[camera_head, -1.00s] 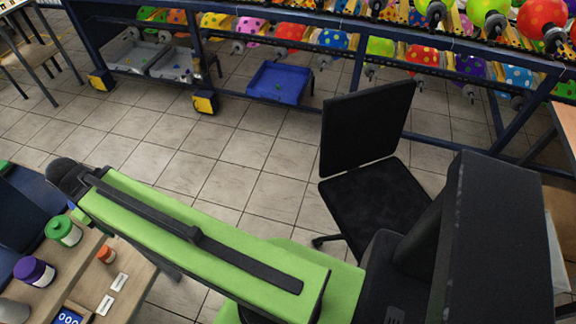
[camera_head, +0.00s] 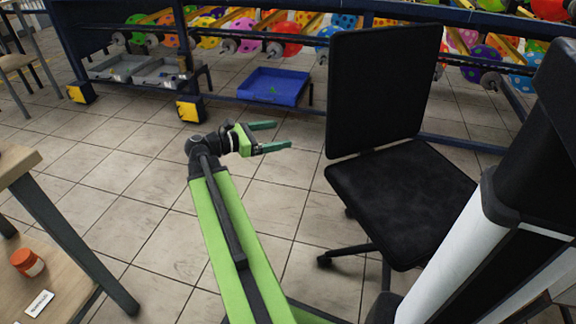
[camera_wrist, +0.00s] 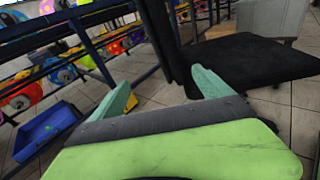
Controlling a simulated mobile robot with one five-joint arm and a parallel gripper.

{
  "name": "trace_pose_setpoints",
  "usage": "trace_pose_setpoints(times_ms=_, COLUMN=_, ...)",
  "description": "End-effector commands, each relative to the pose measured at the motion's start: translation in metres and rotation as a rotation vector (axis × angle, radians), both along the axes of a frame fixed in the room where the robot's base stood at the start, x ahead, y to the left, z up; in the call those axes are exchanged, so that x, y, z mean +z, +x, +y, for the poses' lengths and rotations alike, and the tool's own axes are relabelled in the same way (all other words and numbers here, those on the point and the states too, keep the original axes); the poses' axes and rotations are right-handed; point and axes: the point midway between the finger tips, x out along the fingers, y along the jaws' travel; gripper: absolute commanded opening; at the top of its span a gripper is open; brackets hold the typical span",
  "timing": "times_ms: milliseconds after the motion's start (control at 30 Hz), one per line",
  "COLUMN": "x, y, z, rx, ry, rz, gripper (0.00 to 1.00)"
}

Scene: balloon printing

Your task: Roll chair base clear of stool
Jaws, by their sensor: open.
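The black office chair (camera_head: 400,190) stands right of centre in the head view, with its tall backrest on the far side. Part of its dark base (camera_head: 345,252) shows under the seat, with castors on the tiled floor; the rest is hidden. The chair (camera_wrist: 250,60) also fills the upper right of the wrist view. My gripper (camera_head: 282,135) is open and empty, left of the backrest and apart from it in the head view. Its green fingers (camera_wrist: 160,80) point towards the chair in the wrist view. A wooden-topped seat (camera_head: 15,62), perhaps the stool, is at the far left.
A blue-framed rack (camera_head: 225,45) with colourful balloons runs across the back. A blue tray (camera_head: 273,87) lies beneath it. Tiled floor is open between table and chair.

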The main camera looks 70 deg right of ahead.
Motion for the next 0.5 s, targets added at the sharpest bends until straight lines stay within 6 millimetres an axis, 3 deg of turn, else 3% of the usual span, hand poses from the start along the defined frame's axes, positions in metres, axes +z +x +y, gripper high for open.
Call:
trace_pose_setpoints(times_ms=33, x=-0.018, y=-0.013, z=-0.008, rx=-0.019, ry=-0.003, rz=0.062, gripper=0.89)
trace_pose_setpoints(times_ms=167, x=-0.013, y=-0.030, z=-0.018, rx=-0.044, ry=-0.002, rz=0.166, gripper=0.89)
trace_pose_setpoints(times_ms=500, x=-0.006, y=-0.033, z=-0.020, rx=-0.049, ry=-0.002, rz=0.189, gripper=0.89)
